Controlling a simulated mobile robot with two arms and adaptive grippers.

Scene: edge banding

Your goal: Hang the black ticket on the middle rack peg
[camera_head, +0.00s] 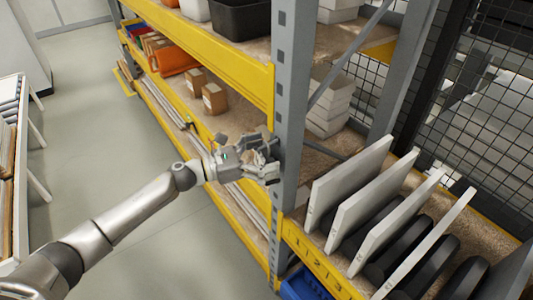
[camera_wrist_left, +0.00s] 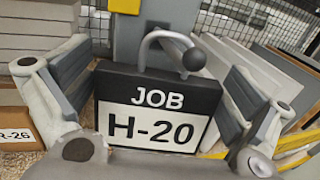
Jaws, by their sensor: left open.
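The black ticket (camera_wrist_left: 155,110), with a white panel reading JOB H-20, faces my left wrist camera, nearly upright with a slight tilt. A curved grey hook (camera_wrist_left: 150,38) with a dark ball end rises at its top edge. I cannot tell whether it is the rack peg or part of the ticket. My left gripper (camera_wrist_left: 158,85) is open, with one finger on each side of the ticket. In the head view my left gripper (camera_head: 266,160) is at the grey rack upright (camera_head: 290,90), where the ticket is not clearly visible. My right gripper is not in view.
The upright also shows behind the ticket (camera_wrist_left: 126,38). Yellow-edged shelves (camera_head: 225,65) with small cardboard boxes (camera_head: 214,98) run to the left. White boards (camera_head: 345,182) stand in a numbered rack at right. The floor (camera_head: 110,130) at left is clear.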

